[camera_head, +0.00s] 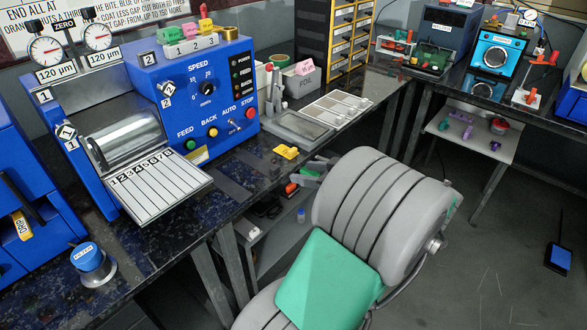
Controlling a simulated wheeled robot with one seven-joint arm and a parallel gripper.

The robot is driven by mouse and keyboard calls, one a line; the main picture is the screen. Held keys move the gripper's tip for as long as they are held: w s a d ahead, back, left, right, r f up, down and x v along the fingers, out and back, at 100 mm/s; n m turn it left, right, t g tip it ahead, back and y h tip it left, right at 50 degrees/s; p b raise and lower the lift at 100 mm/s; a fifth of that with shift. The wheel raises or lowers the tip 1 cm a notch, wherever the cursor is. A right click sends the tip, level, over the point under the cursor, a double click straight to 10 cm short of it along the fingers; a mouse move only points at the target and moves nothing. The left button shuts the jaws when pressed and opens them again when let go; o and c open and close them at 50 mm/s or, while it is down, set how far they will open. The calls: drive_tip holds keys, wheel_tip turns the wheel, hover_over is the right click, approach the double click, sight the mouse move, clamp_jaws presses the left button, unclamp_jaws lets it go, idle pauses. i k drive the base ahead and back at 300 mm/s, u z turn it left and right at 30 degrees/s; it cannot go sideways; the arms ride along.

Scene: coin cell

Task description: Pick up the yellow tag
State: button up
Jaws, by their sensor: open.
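A small yellow tag (206,24) stands over the number 3 on a pale numbered block (192,44) on top of the blue machine. A green tag (166,34) and a pink tag (186,31) stand beside it, to the left. Another small yellow piece (286,152) lies on the dark bench near its front edge. My gripper (311,172) is partly hidden behind my large grey arm, just right of and below that yellow piece. Its jaws are open, and I see nothing between them. It is well below and to the right of the tag on the block.
The blue machine (220,90) with gauges, knobs and a numbered plate stands on the dark bench (240,165). A grey tray (302,131), a white grid sheet (338,108) and a FOIL box (300,80) lie right of it. A blue-capped jar (90,262) stands front left.

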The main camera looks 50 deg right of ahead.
sight(282, 149)
drive_tip(key=z, duration=1.35)
